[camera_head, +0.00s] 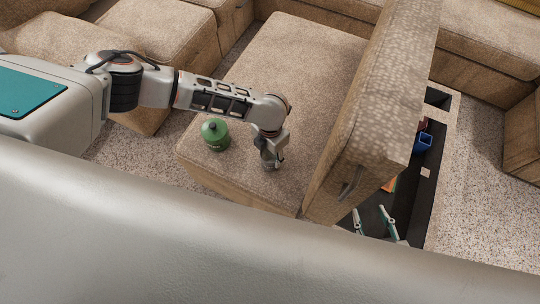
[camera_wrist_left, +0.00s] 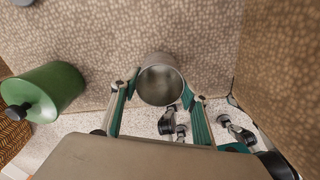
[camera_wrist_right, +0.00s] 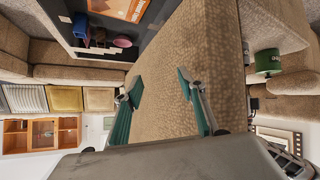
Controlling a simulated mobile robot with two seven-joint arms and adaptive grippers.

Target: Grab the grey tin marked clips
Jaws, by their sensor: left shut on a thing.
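The grey tin (camera_head: 268,158) stands on the beige seat in the head view, partly hidden by my left gripper (camera_head: 272,154). In the left wrist view the round grey tin (camera_wrist_left: 160,83) sits between the two fingertips of my left gripper (camera_wrist_left: 158,90), which is shut on it. Its marking cannot be read. My right gripper (camera_head: 371,214) is at the lower right in the head view, beside the upright beige panel. In the right wrist view its fingers (camera_wrist_right: 160,82) are apart with nothing seen between them.
A green canister (camera_head: 215,134) stands left of the tin; it also shows in the left wrist view (camera_wrist_left: 48,90). The upright beige panel (camera_head: 375,110) rises right of the seat. Behind it is a dark open compartment (camera_head: 424,205) holding a blue container (camera_head: 423,143) and other items.

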